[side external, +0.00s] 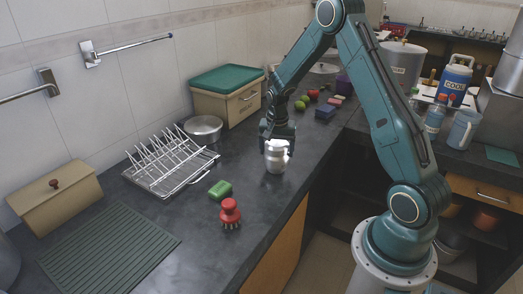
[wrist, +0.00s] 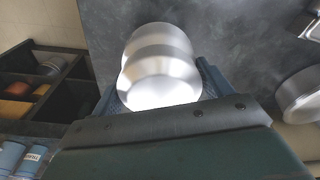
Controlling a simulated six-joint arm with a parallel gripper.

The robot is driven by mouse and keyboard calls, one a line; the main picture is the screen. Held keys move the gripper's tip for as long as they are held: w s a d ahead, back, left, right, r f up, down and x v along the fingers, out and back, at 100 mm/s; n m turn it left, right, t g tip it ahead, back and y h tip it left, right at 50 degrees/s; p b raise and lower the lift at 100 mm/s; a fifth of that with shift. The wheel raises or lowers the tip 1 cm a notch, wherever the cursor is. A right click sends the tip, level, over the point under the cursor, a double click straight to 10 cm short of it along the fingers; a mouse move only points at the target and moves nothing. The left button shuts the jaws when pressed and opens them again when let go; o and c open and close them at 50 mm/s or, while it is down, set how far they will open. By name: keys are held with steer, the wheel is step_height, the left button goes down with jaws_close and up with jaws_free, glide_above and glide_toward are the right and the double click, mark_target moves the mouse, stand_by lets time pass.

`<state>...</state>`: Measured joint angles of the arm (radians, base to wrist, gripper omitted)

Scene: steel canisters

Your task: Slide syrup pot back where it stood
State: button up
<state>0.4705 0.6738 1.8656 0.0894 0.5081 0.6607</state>
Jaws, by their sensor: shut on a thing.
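The syrup pot, a small steel canister (side external: 277,157), stands upright on the dark counter near its front edge in the side view. My gripper (side external: 277,142) is above it, pointing down, with its jaws shut on the pot's upper part. In the wrist view the pot (wrist: 160,75) shows as a shiny rounded top between the blue fingers (wrist: 160,88). I cannot tell whether its base touches the counter. No label on it can be read.
A green sponge (side external: 220,189) and a red brush (side external: 230,212) lie to the left. A dish rack (side external: 170,165), a steel bowl (side external: 203,129) and a green-lidded bin (side external: 226,97) stand along the wall. Fruit (side external: 300,105) lies behind. The counter around the pot is clear.

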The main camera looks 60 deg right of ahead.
steer(key=shift+a, duration=1.05)
steer(key=o, duration=1.1)
steer(key=shift+c, duration=0.2)
step_height(320, 180, up, 14)
steer(key=a, duration=0.1)
steer(key=shift+s+a, duration=0.3)
steer(key=shift+f, duration=0.15)
